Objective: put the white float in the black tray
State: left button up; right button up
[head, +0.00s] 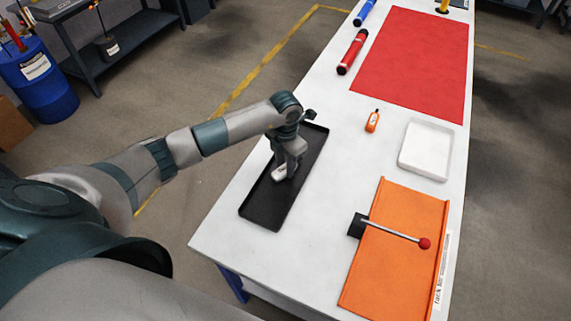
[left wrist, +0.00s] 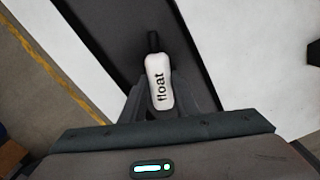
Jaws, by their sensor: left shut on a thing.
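The white float (left wrist: 158,82), marked "float" and with a dark tip, is between the fingers of my left gripper (left wrist: 160,103) in the left wrist view. In the head view my left gripper (head: 287,170) points down over the black tray (head: 262,211), shut on the float (head: 280,170). The float is over the tray's floor; I cannot tell whether it touches it. My right gripper is not in view.
An orange board (head: 390,275) with a red-knobbed rod (head: 395,231) lies at the front right. A white tray (head: 426,150), an orange bottle (head: 372,121), a red mat (head: 415,60) and a red tube (head: 352,52) are farther back. Bare white table separates the black tray and board.

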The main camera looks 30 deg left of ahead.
pick_arm(q)
jog(key=shift+f, duration=0.2)
jog(key=o, duration=1.1)
jog(key=shift+r, duration=0.1)
jog(key=shift+c, duration=0.2)
jog(key=shift+r, duration=0.15)
jog(key=shift+r, duration=0.15)
notch_tip(320, 180, up, 12)
jog(key=b, duration=0.4)
jog(key=shift+b, duration=0.3)
jog(key=shift+f, duration=0.2)
